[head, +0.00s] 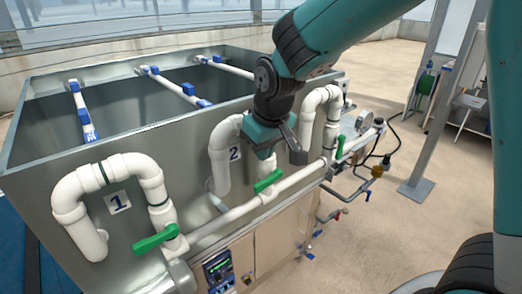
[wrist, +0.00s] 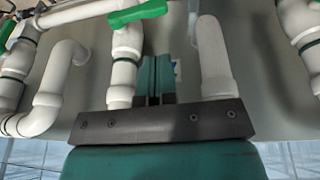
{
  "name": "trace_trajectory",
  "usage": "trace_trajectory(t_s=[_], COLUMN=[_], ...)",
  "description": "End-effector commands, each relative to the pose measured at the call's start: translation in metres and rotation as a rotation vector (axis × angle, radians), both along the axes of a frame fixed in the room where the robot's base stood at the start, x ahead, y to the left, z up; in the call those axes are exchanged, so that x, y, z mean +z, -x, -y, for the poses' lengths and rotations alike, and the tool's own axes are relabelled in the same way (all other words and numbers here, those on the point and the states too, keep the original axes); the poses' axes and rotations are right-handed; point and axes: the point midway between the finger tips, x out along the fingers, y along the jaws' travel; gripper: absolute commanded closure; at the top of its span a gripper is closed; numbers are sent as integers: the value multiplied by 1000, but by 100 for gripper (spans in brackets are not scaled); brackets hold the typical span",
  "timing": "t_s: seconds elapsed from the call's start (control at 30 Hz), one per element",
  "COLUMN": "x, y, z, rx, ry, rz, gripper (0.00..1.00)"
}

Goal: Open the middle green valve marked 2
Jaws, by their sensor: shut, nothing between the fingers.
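The middle green valve handle (head: 268,181) sits on the white pipe branch beside the label marked 2 (head: 234,154). It lies crosswise to the branch, roughly along the long lower pipe. My gripper (head: 272,150) is just above this handle in the head view, in front of the tank wall; its fingertips are hard to make out there. In the wrist view, its teal fingers (wrist: 153,72) are together and empty, beside the white branch pipe. The middle handle (wrist: 138,14) shows at the top edge, apart from the fingers. The fingers partly cover the label in the wrist view.
A green handle (head: 156,240) is by label 1 (head: 117,202) at the left. Another green handle (head: 340,147) is at the right, near a gauge (head: 364,121). White looped pipes (head: 220,150) stand close to my gripper. A control panel (head: 219,268) is below.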

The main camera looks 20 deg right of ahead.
Motion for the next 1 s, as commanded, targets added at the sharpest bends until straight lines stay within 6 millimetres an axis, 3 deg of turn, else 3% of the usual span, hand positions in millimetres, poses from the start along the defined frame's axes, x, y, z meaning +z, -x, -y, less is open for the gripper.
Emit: trace_trajectory(t_s=[0.3,0.5,1.0], x=[-55,-78,-85], y=[-14,-21,-23], z=[-2,-4,-5], rx=[1,2,4], ry=[0,-2,0], rz=[-8,-5,-1], gripper=[100,100,100])
